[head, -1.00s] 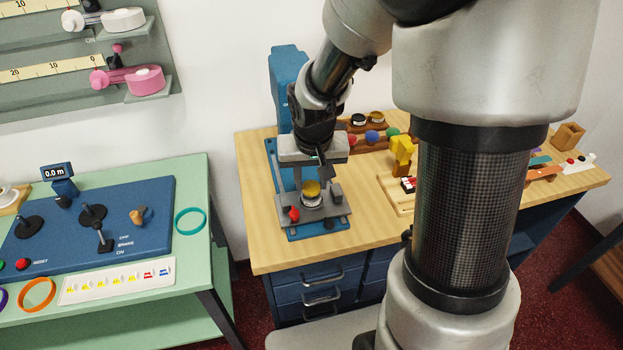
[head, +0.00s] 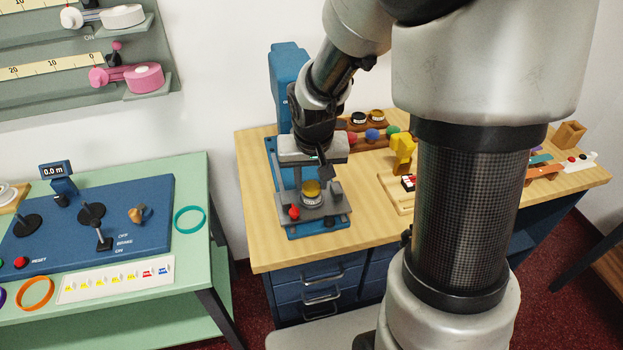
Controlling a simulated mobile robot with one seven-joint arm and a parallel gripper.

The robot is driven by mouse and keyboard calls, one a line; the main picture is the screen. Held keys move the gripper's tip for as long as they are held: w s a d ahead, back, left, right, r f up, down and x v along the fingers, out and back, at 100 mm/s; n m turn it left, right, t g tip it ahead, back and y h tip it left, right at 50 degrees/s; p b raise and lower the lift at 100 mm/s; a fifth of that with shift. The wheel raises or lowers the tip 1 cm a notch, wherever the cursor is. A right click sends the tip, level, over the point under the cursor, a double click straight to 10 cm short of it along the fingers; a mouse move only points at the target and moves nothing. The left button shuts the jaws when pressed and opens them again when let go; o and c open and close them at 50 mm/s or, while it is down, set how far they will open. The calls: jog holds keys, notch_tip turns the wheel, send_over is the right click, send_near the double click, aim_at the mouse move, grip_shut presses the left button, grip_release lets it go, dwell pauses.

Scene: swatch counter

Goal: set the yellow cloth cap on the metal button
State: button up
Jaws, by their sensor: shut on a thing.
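The yellow cloth cap (head: 312,187) shows as a small yellow disc low in the blue press on the wooden counter. The metal button (head: 311,201) shows as a silvery round piece directly under it. From this view I cannot tell whether cap and button touch. My gripper (head: 312,180) points down over the press, with its fingers around the yellow cap and shut on it. The fingertips are small and partly lost against the grey press parts.
The blue press (head: 290,85) stands close behind my gripper, with a red knob (head: 294,212) at its front left. A yellow stand (head: 402,152) and a rack of coloured balls (head: 372,134) stand to the right. The counter's front left (head: 262,250) is clear.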

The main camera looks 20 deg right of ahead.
jog(key=shift+f, duration=0.3)
jog(key=o, duration=0.8)
jog(key=shift+r, duration=0.1)
jog(key=p+v, duration=0.2)
jog(key=v, duration=1.5)
jog(key=shift+r, duration=0.2)
jog(key=s+r+p, duration=0.2)
jog(key=s+r, duration=0.2)
jog(key=s+r+n+t+p, duration=0.1)
jog(key=s+r+p, duration=0.2)
jog(key=s+r, duration=0.1)
jog(key=s+d+r+t+p, duration=0.1)
jog(key=s+r+p, duration=0.2)
jog(key=s+r, duration=0.1)
jog(key=shift+s+r+n+y, duration=0.2)
jog(key=shift+s+n+y, duration=0.15)
jog(key=shift+s, duration=0.2)
